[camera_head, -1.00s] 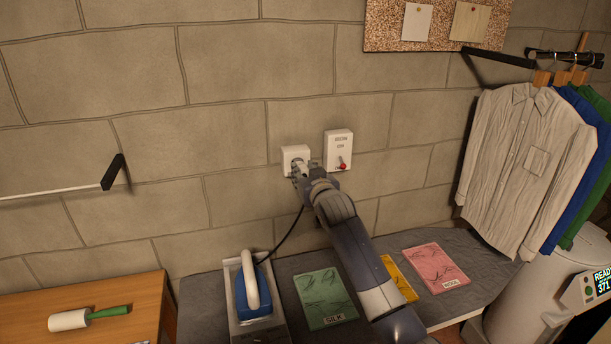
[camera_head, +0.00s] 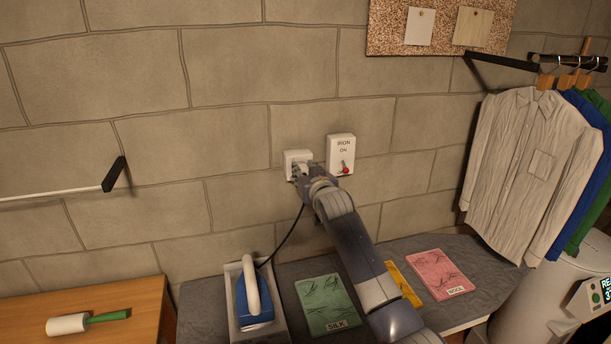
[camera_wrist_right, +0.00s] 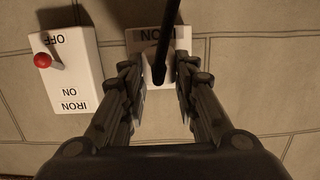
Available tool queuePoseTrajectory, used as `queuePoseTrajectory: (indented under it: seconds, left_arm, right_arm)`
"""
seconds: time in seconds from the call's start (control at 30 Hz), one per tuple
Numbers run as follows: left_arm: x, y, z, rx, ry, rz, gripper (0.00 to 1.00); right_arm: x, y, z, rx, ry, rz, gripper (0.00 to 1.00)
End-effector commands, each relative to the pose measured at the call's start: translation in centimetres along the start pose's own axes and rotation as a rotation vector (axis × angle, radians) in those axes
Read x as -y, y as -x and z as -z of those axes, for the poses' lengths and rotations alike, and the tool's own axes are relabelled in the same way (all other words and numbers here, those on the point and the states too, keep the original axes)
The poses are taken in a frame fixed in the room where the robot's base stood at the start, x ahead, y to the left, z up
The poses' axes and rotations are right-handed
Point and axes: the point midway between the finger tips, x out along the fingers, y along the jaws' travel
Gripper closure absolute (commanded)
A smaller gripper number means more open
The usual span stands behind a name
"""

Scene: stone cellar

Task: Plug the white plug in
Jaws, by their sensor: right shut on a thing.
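The white socket (camera_head: 291,158) is on the stone wall, left of the iron switch box. My right gripper (camera_head: 301,172) is right in front of it, and in the right wrist view (camera_wrist_right: 160,88) its two fingers are shut on the white plug (camera_wrist_right: 154,74). The plug is at the face of the socket plate (camera_wrist_right: 137,38); I cannot tell how deep it sits. A black cord (camera_head: 287,240) runs from the plug down to the blue iron (camera_head: 254,300) in its tray. My left gripper is not in view.
The switch box (camera_head: 340,155), with a red-knobbed lever, is close right of the socket. Green (camera_head: 326,301), yellow and pink (camera_head: 440,271) cloths lie on the grey board below. Shirts (camera_head: 525,170) hang at right. A lint roller (camera_head: 70,324) lies on the wooden table.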

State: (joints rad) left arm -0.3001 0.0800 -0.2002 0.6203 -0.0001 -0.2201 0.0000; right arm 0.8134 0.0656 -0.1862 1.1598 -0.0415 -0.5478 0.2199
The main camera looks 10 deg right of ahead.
Motion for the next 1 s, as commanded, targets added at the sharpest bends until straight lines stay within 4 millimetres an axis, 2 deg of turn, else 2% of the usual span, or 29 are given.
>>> queuePoseTrajectory:
  seconds: [0.17,0.2,0.27,0.73,1.0]
  left_arm:
    - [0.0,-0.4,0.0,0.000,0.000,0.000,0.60]
    - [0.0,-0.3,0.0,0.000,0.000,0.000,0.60]
    - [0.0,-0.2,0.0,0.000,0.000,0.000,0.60]
    - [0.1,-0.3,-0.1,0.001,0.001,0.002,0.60]
    - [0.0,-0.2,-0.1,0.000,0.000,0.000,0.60]
  right_arm:
    - [0.0,-0.4,0.1,-0.002,0.000,0.000,0.96]
    - [0.0,-0.4,0.1,-0.001,0.000,0.000,0.63]
    - [0.0,-0.4,0.1,-0.001,0.000,0.000,0.50]
    - [0.0,0.1,0.1,-0.002,0.000,0.001,0.49]
    - [0.0,3.1,0.0,-0.001,0.000,0.001,0.49]
